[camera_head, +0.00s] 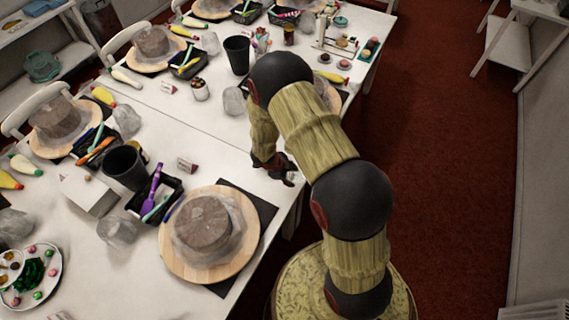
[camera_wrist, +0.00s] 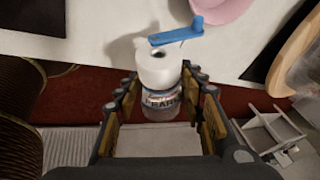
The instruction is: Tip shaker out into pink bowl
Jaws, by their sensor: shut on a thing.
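My gripper (camera_wrist: 161,84) is shut on a shaker (camera_wrist: 157,68), with one finger on each side. The shaker is a clear jar with a blue and white label and a white top that has a dark hole. It looks roughly upright, in front of the white table's edge. A pink rounded thing (camera_wrist: 221,9), probably the pink bowl, lies beyond at the top of the wrist view, cut off by the frame. It is apart from the shaker. In the head view my gripper (camera_head: 287,172) is beside the table's right edge; my arm hides much there, and I cannot make out the shaker.
A blue tool (camera_wrist: 177,36) lies on the table just past the shaker. A round wooden turntable (camera_head: 167,263) with a wrapped brown cake stands nearer on the table. A black tray (camera_head: 139,207) of tools and a black cup (camera_head: 124,166) stand left. Red floor is clear at right.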

